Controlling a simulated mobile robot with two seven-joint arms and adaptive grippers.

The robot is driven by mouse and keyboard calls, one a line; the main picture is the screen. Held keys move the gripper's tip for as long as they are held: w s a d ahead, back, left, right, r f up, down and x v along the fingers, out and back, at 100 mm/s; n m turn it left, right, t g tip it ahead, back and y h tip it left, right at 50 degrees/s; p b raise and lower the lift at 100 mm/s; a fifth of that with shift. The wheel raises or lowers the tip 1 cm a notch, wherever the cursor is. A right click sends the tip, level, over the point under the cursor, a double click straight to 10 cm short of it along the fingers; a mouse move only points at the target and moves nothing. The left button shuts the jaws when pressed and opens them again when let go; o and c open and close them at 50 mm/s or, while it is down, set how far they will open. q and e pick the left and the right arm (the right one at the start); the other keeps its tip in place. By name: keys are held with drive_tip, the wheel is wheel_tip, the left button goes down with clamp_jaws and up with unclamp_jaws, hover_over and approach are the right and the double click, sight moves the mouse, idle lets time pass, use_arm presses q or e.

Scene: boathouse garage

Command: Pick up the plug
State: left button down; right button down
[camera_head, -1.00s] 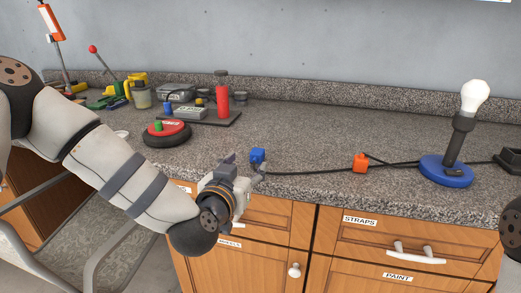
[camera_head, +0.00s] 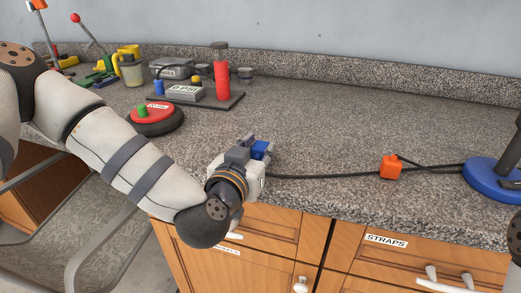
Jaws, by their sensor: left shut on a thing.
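The blue plug (camera_head: 260,149) is at the front part of the granite counter, at the end of a black cable (camera_head: 325,175). My left gripper (camera_head: 254,148) is shut on the plug, its fingers on either side of it. The cable runs right from the gripper, past an orange piece (camera_head: 391,167), toward a round blue lamp base (camera_head: 494,180) at the right edge. Whether the plug touches the counter cannot be told. My right gripper is not in view.
On the granite counter (camera_head: 330,120), a red and black round device (camera_head: 155,118) stands left of the gripper. A dark board (camera_head: 205,102) with a red cylinder (camera_head: 222,82) lies behind. The counter's middle is clear. Drawers (camera_head: 400,262) are below the front edge.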

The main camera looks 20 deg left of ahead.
sight(258, 149)
use_arm(q)
drive_tip(key=shift+f, duration=0.1)
